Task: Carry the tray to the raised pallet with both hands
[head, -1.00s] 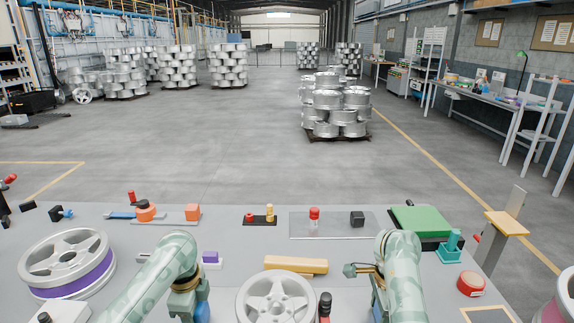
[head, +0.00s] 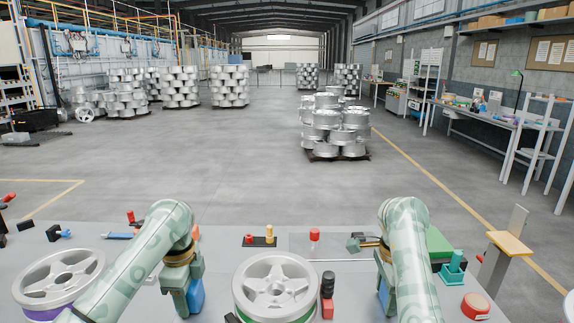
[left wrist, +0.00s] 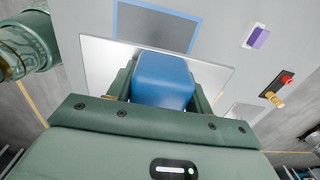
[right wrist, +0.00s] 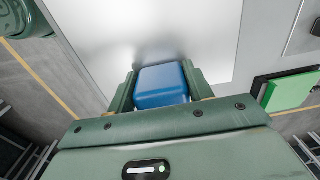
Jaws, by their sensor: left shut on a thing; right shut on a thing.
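The tray is a bright metal sheet with blue grips; it fills much of the right wrist view (right wrist: 205,45) and shows in the left wrist view (left wrist: 218,75). My left gripper (left wrist: 163,82) is shut on one blue grip (head: 196,297). My right gripper (right wrist: 160,88) is shut on the opposite blue grip (head: 383,293). In the head view a silver wheel with a green band (head: 275,286) and a black-and-red object (head: 327,290) are between my grippers. The wheel hides much of what lies behind it. I cannot tell which thing is the raised pallet.
Wheel stacks (head: 335,125) stand on the floor beyond.

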